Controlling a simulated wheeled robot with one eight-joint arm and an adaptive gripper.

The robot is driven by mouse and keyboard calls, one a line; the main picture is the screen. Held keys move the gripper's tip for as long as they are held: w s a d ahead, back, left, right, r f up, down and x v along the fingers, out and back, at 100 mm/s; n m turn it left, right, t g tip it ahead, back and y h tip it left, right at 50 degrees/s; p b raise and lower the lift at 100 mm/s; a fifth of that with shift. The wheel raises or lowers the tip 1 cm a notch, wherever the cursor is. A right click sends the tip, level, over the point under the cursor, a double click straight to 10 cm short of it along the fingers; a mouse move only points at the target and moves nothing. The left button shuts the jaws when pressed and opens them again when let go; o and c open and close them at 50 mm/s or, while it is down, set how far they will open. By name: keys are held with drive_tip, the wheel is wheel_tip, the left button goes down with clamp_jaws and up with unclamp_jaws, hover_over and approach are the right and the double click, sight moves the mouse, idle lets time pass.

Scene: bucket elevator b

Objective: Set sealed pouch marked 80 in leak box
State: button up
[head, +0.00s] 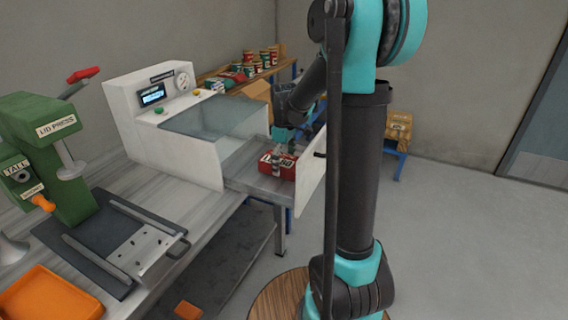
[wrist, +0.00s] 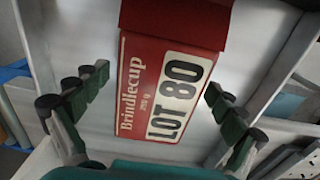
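The red pouch (head: 277,166) with a white label lies in the pulled-out drawer (head: 249,181) of the white leak box (head: 198,165). In the wrist view the pouch (wrist: 168,85) reads "Brindlecup" and "LOT 80", and lies flat on the pale drawer floor. My gripper (head: 285,147) is just above the pouch in the head view. In the wrist view my gripper (wrist: 157,84) is open, one finger on each side of the pouch, with visible gaps. The drawer's far right part is hidden behind my arm in the head view.
A green lid press (head: 47,148) and an orange tray (head: 48,296) are on the bench at left. A shelf with several cans and pouches (head: 245,65) stands behind the box. A round wooden stool (head: 276,298) stands on the floor in front.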

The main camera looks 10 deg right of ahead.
sight(284, 159)
wheel_tip(284, 159, up, 12)
drive_tip(key=shift+r, duration=0.15)
idle(0.7)
idle(1.0)
